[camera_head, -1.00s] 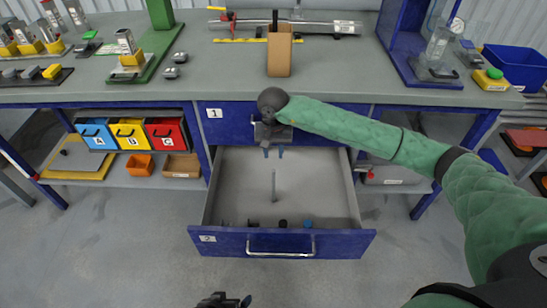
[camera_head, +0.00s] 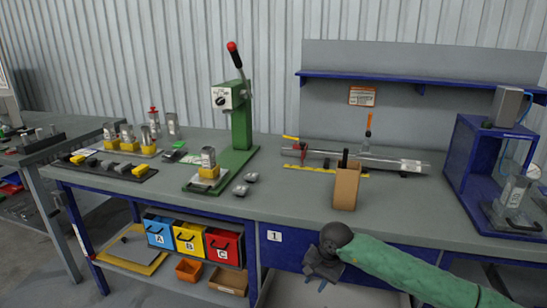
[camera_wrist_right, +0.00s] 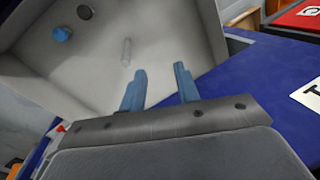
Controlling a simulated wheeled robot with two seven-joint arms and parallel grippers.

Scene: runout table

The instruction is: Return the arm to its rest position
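My right arm, in a green sleeve, comes in from the lower right in the head view. Its gripper (camera_head: 315,283) hangs in front of the blue drawer front marked 1 (camera_head: 284,250). In the right wrist view the two blue fingers of this gripper (camera_wrist_right: 160,86) stand apart with nothing between them. Beyond them is an open grey drawer (camera_wrist_right: 165,25) holding a small pale rod (camera_wrist_right: 126,52), a blue piece (camera_wrist_right: 62,33) and a dark piece (camera_wrist_right: 84,12). In the head view only a strip of this drawer shows at the bottom edge. My left gripper is not in view.
The workbench (camera_head: 290,205) carries a green lever press (camera_head: 238,125), a brown box (camera_head: 346,187), a long metal rod fixture (camera_head: 370,160) and a blue frame (camera_head: 470,160). Blue (camera_head: 159,232), yellow (camera_head: 188,238) and red (camera_head: 224,246) bins sit on the shelf below.

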